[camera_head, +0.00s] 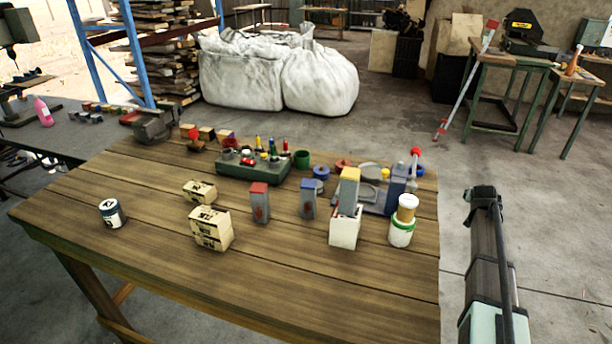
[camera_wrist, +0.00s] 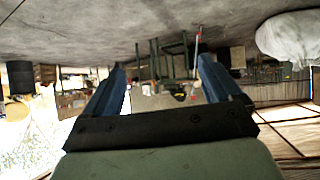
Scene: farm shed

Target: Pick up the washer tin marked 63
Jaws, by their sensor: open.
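Several tins stand on the wooden table in the head view, and I cannot read 63 on any of them. A white tin with a dark band and a dark mark (camera_head: 111,214) stands alone at the left. A white tin with a green band (camera_head: 401,233) stands near the right edge. A smaller tin with a tan middle and white lid (camera_head: 407,208) sits on top of it. My gripper (camera_wrist: 160,64) is open in the wrist view, with nothing between its blue fingers. My arm is right of the table, away from the tins.
Two printed cartons (camera_head: 211,228) (camera_head: 200,191) stand between the left tin and several upright blocks. A yellow-topped block (camera_head: 349,191) stands by a white box (camera_head: 345,232). A green tray (camera_head: 252,167) of small parts lies behind. The table's front is clear.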

